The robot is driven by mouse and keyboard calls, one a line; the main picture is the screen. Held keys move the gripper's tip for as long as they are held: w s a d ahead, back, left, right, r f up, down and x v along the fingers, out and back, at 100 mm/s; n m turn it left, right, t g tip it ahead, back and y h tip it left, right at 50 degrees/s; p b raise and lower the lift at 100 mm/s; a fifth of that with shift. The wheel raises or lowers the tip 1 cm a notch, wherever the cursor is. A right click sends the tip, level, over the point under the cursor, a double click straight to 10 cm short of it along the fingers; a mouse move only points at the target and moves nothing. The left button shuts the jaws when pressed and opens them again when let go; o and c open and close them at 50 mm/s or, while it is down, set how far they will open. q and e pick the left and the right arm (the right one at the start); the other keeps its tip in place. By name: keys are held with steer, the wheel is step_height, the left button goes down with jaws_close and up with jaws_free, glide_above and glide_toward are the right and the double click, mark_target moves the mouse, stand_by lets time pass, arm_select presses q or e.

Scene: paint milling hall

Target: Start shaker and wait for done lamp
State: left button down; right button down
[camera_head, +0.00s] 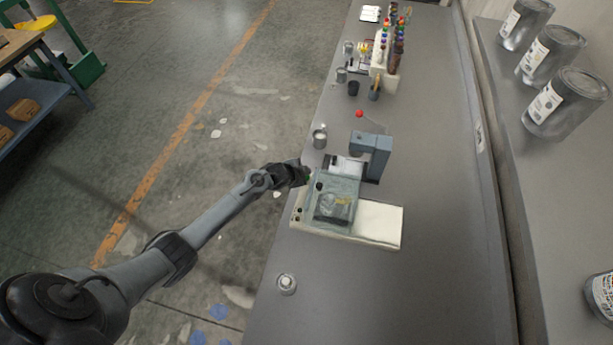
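A grey-green machine that looks like the shaker (350,188) stands on a pale base (378,222) on the grey bench. It has a squarish panel on top and small dark knobs at its left front edge. My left gripper (304,175) is at the machine's left rear side, by the bench edge. A small green spot (308,173) shows at its fingertips; I cannot tell if it is a button or a lamp, or if it is touched. The fingers are too small and dark to show whether they are open. No lit lamp is clear. My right gripper is out of view.
A blue-grey press-like device (371,152) with a red ball knob (359,114) stands behind the machine. A metal can (319,138) stands left of it; a small round metal piece (287,284) lies nearer. Racked bottles (385,75) stand farther back. The near bench is mostly clear.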

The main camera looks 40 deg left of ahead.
arm_select(q)
steer(key=shift+f, duration=0.15)
steer(key=shift+f, duration=0.3)
